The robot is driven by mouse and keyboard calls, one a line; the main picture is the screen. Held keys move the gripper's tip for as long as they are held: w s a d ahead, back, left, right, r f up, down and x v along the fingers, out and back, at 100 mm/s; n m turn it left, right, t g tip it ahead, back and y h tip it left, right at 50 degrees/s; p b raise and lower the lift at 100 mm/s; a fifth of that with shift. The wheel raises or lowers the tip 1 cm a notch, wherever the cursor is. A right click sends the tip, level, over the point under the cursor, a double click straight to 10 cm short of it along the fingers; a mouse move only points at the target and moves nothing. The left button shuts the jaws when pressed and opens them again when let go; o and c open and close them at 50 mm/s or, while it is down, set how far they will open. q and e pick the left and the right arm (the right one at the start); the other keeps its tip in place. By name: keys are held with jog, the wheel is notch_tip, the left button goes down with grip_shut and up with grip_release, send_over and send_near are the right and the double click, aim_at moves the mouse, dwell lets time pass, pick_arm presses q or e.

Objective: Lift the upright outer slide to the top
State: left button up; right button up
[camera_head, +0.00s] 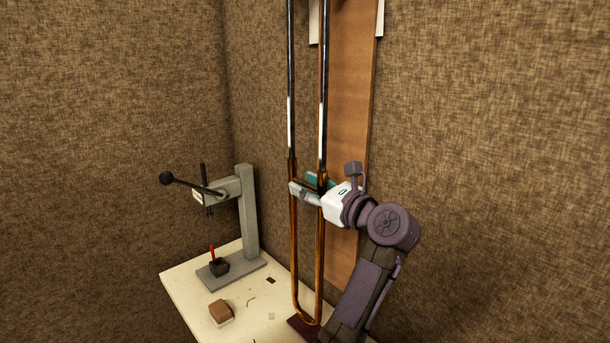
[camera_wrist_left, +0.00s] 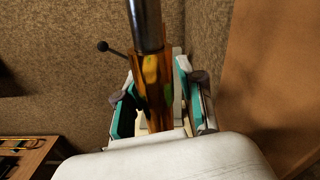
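The outer slide (camera_head: 296,260) is a long upright U of brass tubes. Its curved bottom is low over the bench, beside or on a dark red block (camera_head: 303,328); I cannot tell whether they touch. Two shiny dark inner tubes (camera_head: 291,100) run from its top ends up out of view. My left gripper (camera_head: 308,188) is near the top of the brass part. In the left wrist view, its teal-padded fingers (camera_wrist_left: 158,112) stand on both sides of one brass tube (camera_wrist_left: 152,85), with small gaps showing. My right gripper is not in view.
A tall brown board (camera_head: 345,130) stands behind the slide. A grey lever press (camera_head: 246,215) with a black-knobbed handle is at the left of the cream bench (camera_head: 190,290). A small brown-topped block (camera_head: 221,312) and scraps lie on the bench. Textured walls close in behind.

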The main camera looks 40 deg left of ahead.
pick_arm(q)
jog(key=shift+a, duration=0.45)
grip_shut()
